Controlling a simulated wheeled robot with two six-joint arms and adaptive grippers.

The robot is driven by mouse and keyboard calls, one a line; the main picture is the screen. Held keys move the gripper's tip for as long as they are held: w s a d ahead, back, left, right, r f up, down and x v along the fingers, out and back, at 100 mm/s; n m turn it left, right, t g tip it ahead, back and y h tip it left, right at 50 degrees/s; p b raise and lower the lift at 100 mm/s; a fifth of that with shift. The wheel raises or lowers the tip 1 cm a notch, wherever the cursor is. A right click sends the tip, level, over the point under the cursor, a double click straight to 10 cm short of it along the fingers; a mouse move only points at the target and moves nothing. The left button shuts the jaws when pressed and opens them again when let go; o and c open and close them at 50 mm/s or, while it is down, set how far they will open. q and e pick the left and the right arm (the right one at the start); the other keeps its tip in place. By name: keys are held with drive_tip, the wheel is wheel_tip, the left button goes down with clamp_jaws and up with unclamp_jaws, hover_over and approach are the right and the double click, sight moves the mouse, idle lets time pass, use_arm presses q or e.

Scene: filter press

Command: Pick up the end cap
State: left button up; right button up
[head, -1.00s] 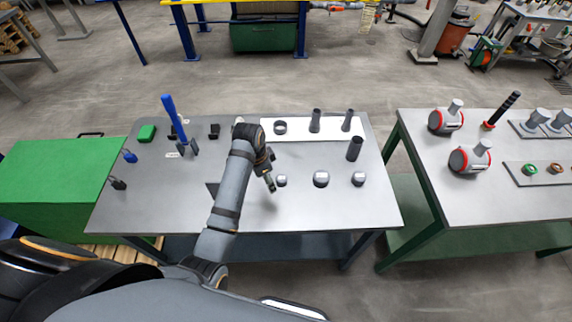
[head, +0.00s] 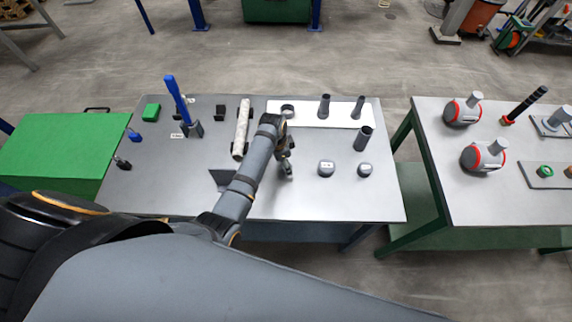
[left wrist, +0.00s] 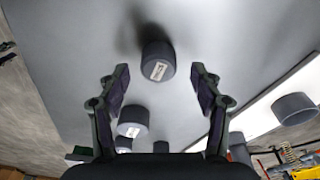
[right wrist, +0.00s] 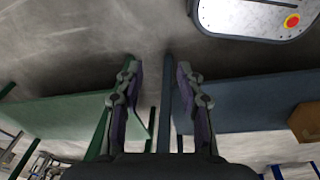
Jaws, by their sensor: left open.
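A dark grey cap with a white label (left wrist: 157,62) sits on the table. In the left wrist view it lies just beyond and between the spread fingertips of my left gripper (left wrist: 160,74), which is open and empty. My right gripper (right wrist: 157,64) is open and empty, away from the caps.
The grey table (head: 310,205) holds a white mat (head: 304,112) with a ring (head: 288,110) and upright dark pieces, a dark cylinder (head: 363,138), a pale roll (head: 241,128) and a blue-handled tool (head: 178,102). A second table (head: 440,130) stands right. The front right table area is clear.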

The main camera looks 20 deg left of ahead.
use_arm(q)
wheel_tip(320, 180, down, 2)
drive_tip(key=shift+d+f, duration=0.15)
drive_tip(key=c, duration=1.1)
use_arm(e)
drive_tip(key=shift+s+d+r, duration=0.15)
drive_tip(key=shift+s, duration=1.05)
